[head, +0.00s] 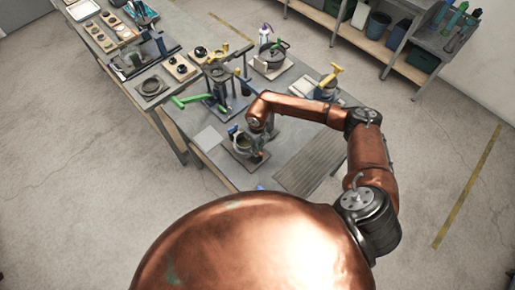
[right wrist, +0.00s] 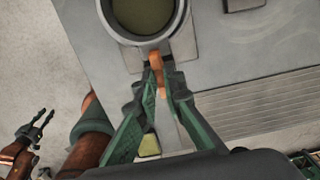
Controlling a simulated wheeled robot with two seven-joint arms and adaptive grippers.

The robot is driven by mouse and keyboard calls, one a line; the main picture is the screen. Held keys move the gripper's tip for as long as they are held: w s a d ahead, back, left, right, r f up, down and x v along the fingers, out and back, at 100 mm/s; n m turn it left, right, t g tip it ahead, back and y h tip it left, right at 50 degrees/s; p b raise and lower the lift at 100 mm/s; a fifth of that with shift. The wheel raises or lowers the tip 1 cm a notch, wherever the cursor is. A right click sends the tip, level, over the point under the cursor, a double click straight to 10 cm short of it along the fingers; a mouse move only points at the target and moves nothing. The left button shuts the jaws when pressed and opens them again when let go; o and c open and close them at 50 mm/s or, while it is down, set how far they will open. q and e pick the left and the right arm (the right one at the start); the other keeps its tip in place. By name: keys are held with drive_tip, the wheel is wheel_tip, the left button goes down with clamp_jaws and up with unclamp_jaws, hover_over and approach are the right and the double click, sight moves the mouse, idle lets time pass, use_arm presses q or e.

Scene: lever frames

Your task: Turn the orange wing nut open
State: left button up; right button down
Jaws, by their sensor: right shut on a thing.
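The orange wing nut (right wrist: 156,66) shows in the right wrist view at the near rim of a round grey vessel (right wrist: 184,30) with a dull green inside. My right gripper (right wrist: 160,84) has its green fingers closed in on the nut, with the dark fingertips at its near end. In the head view my right gripper (head: 262,130) is over the vessel (head: 243,148) on the bench; the arm largely hides the nut there. My left gripper (right wrist: 36,127) shows small at the left of the right wrist view, over the floor, fingers apart and empty.
The grey bench (head: 215,160) holds several fixtures. A green-handled one (head: 192,100) and a yellow-handled one (head: 330,78) stand near my right arm. A ribbed plate (head: 312,165) lies right of the vessel. A pale flat square (head: 208,139) lies to its left.

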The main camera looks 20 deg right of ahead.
drive_tip(key=shift+w+n+b, duration=0.1)
drive_tip(key=shift+n+b, duration=0.2)
drive_tip(key=shift+b, duration=0.25)
drive_tip(key=n+b, duration=1.3)
drive_tip(key=b, duration=0.3)
drive_tip(key=shift+f+n, duration=0.15)
drive_tip(key=shift+n, duration=0.25)
drive_tip(key=shift+r+n+b, duration=0.2)
drive_tip(key=shift+n+b, duration=1.25)
drive_tip(key=shift+n, duration=0.25)
drive_tip(key=c, duration=2)
unclamp_jaws()
drive_tip(key=shift+c, duration=0.2)
wheel_tip(320, 180, up, 12)
